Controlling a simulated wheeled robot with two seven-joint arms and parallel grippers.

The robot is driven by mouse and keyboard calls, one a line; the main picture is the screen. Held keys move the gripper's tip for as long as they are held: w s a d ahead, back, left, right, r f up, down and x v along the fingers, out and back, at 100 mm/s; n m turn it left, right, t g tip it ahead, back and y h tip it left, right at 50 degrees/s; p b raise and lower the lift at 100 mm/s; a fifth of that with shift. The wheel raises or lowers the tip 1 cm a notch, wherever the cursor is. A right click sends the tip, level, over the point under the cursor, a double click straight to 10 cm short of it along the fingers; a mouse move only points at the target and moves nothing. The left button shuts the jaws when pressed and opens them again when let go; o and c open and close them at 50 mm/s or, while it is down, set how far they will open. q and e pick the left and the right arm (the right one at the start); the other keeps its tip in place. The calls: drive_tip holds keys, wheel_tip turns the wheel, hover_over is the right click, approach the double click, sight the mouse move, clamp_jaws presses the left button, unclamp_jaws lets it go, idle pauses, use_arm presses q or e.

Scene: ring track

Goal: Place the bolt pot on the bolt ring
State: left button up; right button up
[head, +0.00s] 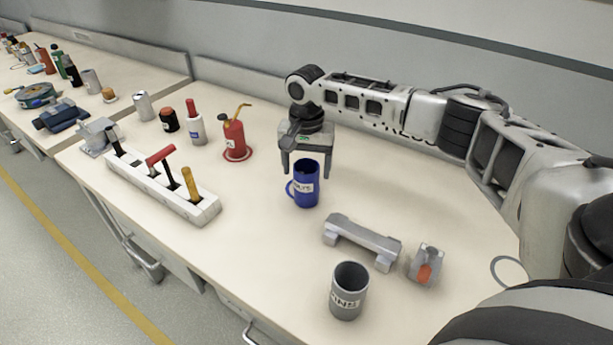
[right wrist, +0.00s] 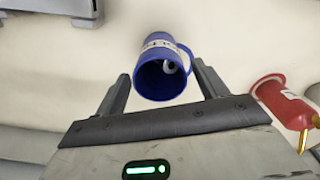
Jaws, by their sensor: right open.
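A blue mug-like pot (head: 306,191) with a white label stands upright on the bench; I cannot read the label surely. My right gripper (head: 306,171) is open just behind it, fingers pointing down toward it. In the right wrist view the blue pot (right wrist: 162,75) shows its open mouth, with something small and grey inside, between and just beyond the open fingertips (right wrist: 165,88). A grey pot (head: 347,297) with a white label stands at the front. A thin grey ring (head: 493,268) lies at the right, partly hidden by my arm. My left gripper is not in view.
A grey bracket (head: 362,238) and a small grey-orange part (head: 425,267) lie between the blue pot and the grey ring.

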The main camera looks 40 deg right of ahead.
wheel_tip(320, 180, up, 8)
drive_tip(key=shift+r, duration=0.2)
idle(0.6)
